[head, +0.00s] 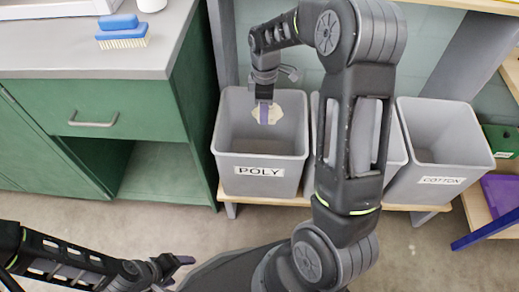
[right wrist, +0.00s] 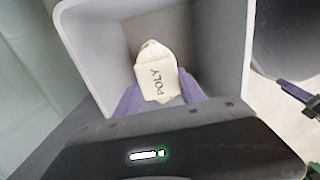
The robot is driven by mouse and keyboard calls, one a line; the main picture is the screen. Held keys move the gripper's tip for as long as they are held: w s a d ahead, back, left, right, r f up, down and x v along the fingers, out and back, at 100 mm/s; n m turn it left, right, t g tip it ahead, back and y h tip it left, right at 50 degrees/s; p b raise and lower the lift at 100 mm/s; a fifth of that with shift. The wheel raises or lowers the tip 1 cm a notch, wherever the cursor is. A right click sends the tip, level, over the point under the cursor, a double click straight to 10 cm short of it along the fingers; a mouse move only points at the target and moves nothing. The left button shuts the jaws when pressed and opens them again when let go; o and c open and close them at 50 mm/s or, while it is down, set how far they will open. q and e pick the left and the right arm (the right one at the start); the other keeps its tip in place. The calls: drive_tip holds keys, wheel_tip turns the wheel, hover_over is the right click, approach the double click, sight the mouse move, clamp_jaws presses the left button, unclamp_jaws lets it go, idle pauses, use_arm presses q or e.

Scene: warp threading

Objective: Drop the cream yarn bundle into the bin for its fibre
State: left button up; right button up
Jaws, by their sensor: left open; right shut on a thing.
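The cream yarn bundle (right wrist: 157,72) carries a POLY label in the right wrist view. It also shows in the head view (head: 268,113), over the mouth of the grey bin labelled POLY (head: 259,171). My right gripper (head: 265,103) is shut on the bundle, with its purple fingers on either side of it. The bin's inner walls (right wrist: 215,30) surround the bundle in the right wrist view. My left gripper (head: 180,272) is open and empty, low over the floor at the bottom left.
A middle grey bin (head: 396,155) is mostly hidden behind my right arm. A bin labelled COTTON (head: 437,180) stands to its right. A green cabinet with a grey top (head: 80,62) stands left of the bins, with a blue brush (head: 122,32) on it.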

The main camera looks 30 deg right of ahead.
drive_tip(key=o, duration=1.4)
drive_tip(key=shift+r+p, duration=1)
drive_tip(key=shift+r, duration=2.95)
